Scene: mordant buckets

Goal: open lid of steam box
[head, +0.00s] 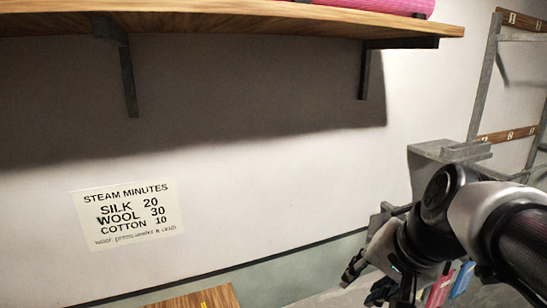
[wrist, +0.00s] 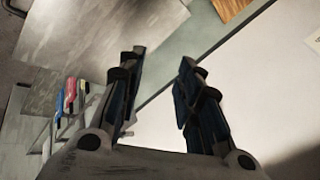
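My gripper (head: 365,284) is low at the right of the head view, beneath my dark arm. In the wrist view its two dark fingers (wrist: 163,62) stand apart with nothing between them. I cannot clearly identify the steam box or its lid. A grey metal block (head: 440,158) shows behind my arm against the wall, partly hidden, and I cannot tell if it belongs to the box. A broad grey metal surface (wrist: 95,35) lies at the upper left of the wrist view, apart from the fingers.
A wooden shelf (head: 230,20) on brackets spans the wall above. A steam-minutes sign (head: 125,214) hangs below it. A wooden surface (head: 195,299) shows at the bottom edge. A rack (head: 485,80) stands at right. Small coloured items (wrist: 72,95) lie left of my gripper.

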